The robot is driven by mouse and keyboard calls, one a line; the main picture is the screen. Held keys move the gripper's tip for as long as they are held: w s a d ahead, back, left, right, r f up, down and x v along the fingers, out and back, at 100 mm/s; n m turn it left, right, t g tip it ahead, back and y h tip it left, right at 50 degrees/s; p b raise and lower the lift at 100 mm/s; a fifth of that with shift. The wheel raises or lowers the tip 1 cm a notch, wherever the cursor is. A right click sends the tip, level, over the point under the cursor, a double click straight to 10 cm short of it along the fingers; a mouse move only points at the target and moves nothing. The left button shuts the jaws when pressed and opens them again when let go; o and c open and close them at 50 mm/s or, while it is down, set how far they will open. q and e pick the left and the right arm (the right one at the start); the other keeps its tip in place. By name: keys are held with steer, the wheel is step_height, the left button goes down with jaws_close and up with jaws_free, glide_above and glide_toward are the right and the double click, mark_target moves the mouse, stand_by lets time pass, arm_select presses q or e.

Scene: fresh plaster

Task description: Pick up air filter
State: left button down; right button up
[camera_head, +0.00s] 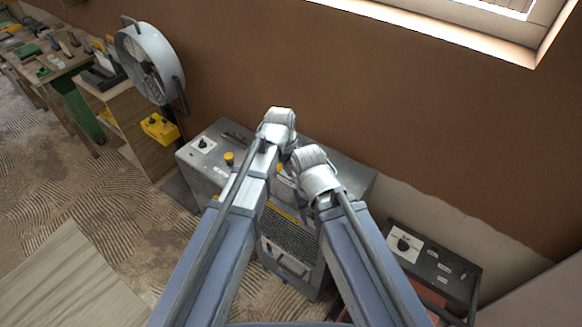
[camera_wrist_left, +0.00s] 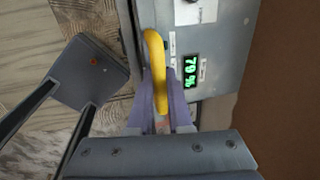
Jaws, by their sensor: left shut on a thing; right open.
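A grey box-shaped machine (camera_head: 332,165) stands against the wall, with a dark grille (camera_head: 290,240) on its front. I cannot make out a separate air filter for certain. My left gripper (camera_wrist_left: 161,88) is shut on a yellow curved handle (camera_wrist_left: 154,50), its fingers on both sides of it, close to the machine's grey face (camera_wrist_left: 217,60). In the head view my left gripper (camera_head: 279,128) is over the machine, its fingertips hidden. My right gripper (camera_head: 315,172) is open, lower and to the right of it, in front of the machine; its fingers are mostly hidden behind its wrist.
A green-lit display (camera_wrist_left: 190,72) shows on the machine. A round fan (camera_head: 148,62) and a workbench (camera_head: 60,62) with tools stand at left. A dark control box (camera_head: 432,262) is at right. A dark square plate (camera_wrist_left: 90,72) with bars shows in the left wrist view.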

arm_select(q)
step_height(320, 180, up, 14)
steer(key=p, duration=1.3)
steer(key=shift+r, duration=0.25)
arm_select(e)
step_height(320, 180, up, 14)
steer(key=shift+r, duration=0.25)
steer(key=shift+s, duration=0.1)
